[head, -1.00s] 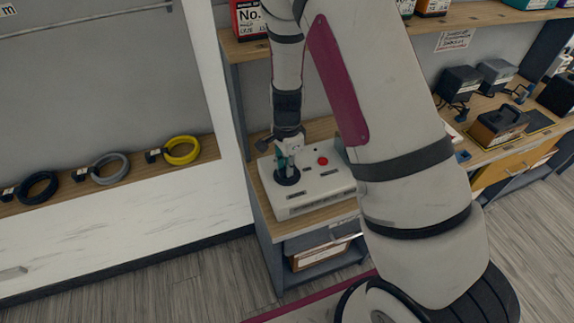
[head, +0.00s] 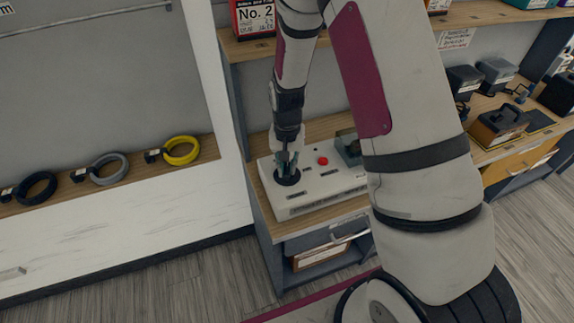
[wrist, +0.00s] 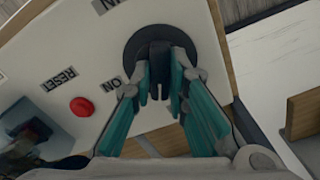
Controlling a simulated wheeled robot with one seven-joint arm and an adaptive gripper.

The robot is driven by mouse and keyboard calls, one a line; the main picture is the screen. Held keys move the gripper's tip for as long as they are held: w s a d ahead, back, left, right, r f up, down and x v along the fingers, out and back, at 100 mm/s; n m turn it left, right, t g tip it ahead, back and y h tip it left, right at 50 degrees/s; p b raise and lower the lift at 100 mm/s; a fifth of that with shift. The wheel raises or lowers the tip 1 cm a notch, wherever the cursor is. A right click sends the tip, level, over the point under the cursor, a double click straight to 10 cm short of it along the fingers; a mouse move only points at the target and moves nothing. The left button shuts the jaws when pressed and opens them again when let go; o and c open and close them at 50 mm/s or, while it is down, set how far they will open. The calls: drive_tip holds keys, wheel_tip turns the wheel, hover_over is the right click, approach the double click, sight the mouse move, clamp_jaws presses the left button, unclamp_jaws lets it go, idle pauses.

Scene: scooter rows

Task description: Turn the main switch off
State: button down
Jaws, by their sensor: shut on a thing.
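The main switch is a black rotary knob on a round black base (head: 288,178), on the left part of a white control box (head: 325,192). In the wrist view the black knob (wrist: 158,55) sits between my fingertips, on its dark round base (wrist: 135,50). My gripper (head: 287,166) points down at the switch and is shut on the knob; its teal finger pads also show in the wrist view (wrist: 160,85). An "ON" label (wrist: 112,84) lies beside the base. A red button (wrist: 81,107) with a "RESET" label is further left; it also shows in the head view (head: 323,161).
The box stands on a wooden-topped bench (head: 262,205) with a drawer below. A greenish object (head: 348,148) is at the box's right end. A white partition stands to the left, with cable coils (head: 180,151) on a shelf. A shelf hangs above.

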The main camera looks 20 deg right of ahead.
sight(287, 168)
drive_tip(key=n, duration=0.5)
idle(0.6)
drive_tip(key=c, duration=1.6)
unclamp_jaws()
drive_tip(key=shift+o, duration=0.2)
wheel_tip(287, 168, up, 12)
